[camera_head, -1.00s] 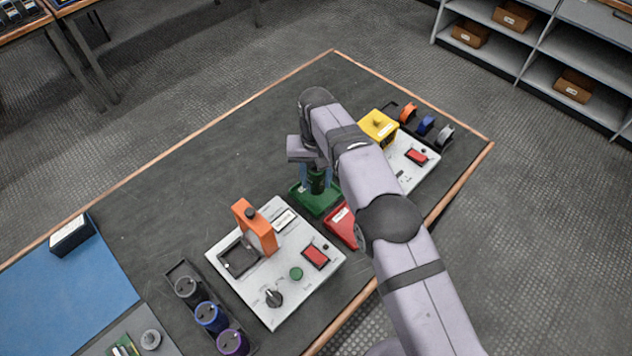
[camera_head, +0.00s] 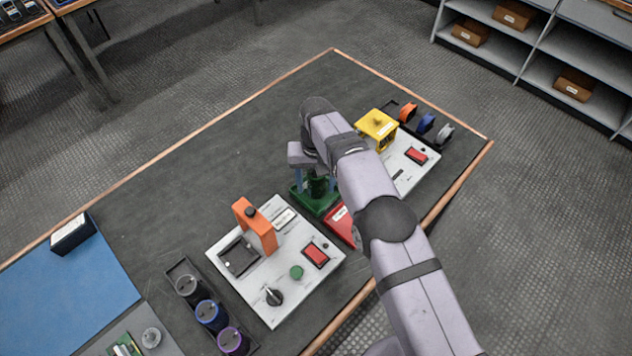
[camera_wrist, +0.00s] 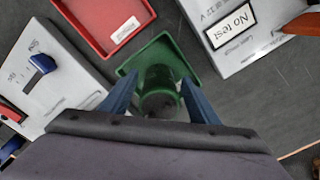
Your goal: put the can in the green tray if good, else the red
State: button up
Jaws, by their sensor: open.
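The green tray (camera_head: 301,198) sits on the dark bench beside the red tray (camera_head: 341,222), which my arm partly covers. Both show in the wrist view, the green tray (camera_wrist: 181,50) in the middle and the red tray (camera_wrist: 88,38) at upper left. A dark green can (camera_wrist: 160,90) stands in the green tray. My gripper (camera_wrist: 160,97) is open, its two blue fingers on either side of the can with gaps showing. In the head view the can (camera_head: 317,187) is partly hidden by my arm.
A white tester (camera_head: 274,262) with an orange frame (camera_head: 254,228) stands close to the trays. Its display in the wrist view (camera_wrist: 236,24) reads "No Test". A second panel (camera_head: 408,160) with a yellow block (camera_head: 377,128) stands beyond my arm. A rack of several cans (camera_head: 210,316) is at lower left.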

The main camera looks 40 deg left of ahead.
jog(key=shift+r, duration=0.1)
notch_tip(320, 180, up, 12)
jog(key=shift+r+p, duration=0.1)
jog(key=shift+p, duration=0.2)
dwell(0.3)
jog(key=shift+w, duration=0.1)
